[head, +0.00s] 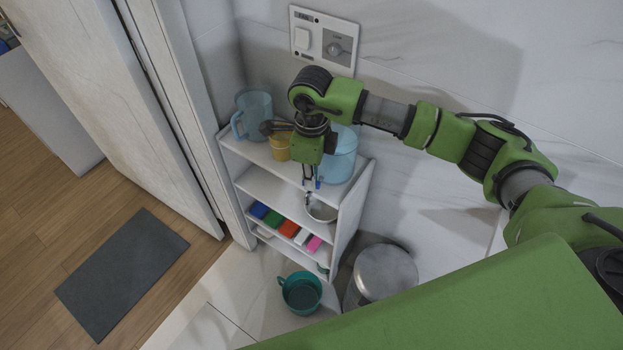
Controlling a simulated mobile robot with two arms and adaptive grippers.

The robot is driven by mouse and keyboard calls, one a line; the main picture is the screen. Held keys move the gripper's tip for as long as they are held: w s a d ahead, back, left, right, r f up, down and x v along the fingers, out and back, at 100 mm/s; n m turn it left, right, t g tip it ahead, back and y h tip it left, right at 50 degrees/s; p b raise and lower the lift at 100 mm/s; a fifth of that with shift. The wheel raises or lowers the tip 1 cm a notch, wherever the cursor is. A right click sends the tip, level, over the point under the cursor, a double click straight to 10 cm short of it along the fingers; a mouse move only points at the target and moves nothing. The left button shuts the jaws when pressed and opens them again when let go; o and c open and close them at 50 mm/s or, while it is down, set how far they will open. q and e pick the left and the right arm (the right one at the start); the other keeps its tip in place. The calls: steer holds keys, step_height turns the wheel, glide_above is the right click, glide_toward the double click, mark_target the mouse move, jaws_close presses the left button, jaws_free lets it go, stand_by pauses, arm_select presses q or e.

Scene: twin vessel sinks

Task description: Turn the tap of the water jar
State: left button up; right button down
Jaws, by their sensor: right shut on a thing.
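The water jar (342,163) is translucent light blue and stands on the right of the white shelf's top. My green right arm reaches across from the right and covers part of the jar. My right gripper (311,182) points down at the jar's front side, its fingers shut on a small blue part that looks like the tap (318,184). The fingers and arm hide most of this part, so which way it is turned cannot be told. My left gripper is not in view.
A blue jug (254,115) and a yellow cup (280,146) stand left of the jar on the white shelf (262,186). A metal bowl (321,209) and coloured packs are lower. A teal mug (301,293) and a metal bin (384,271) stand on the floor.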

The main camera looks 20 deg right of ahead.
steer(key=shift+f+m+b, duration=0.15)
steer(key=shift+m+b, duration=0.4)
steer(key=shift+m, duration=1.35)
steer(key=c, duration=2.1)
jaws_free()
steer(key=shift+c, duration=0.2)
steer(key=shift+r, duration=0.25)
step_height(320, 180, up, 12)
steer(key=shift+f, duration=0.15)
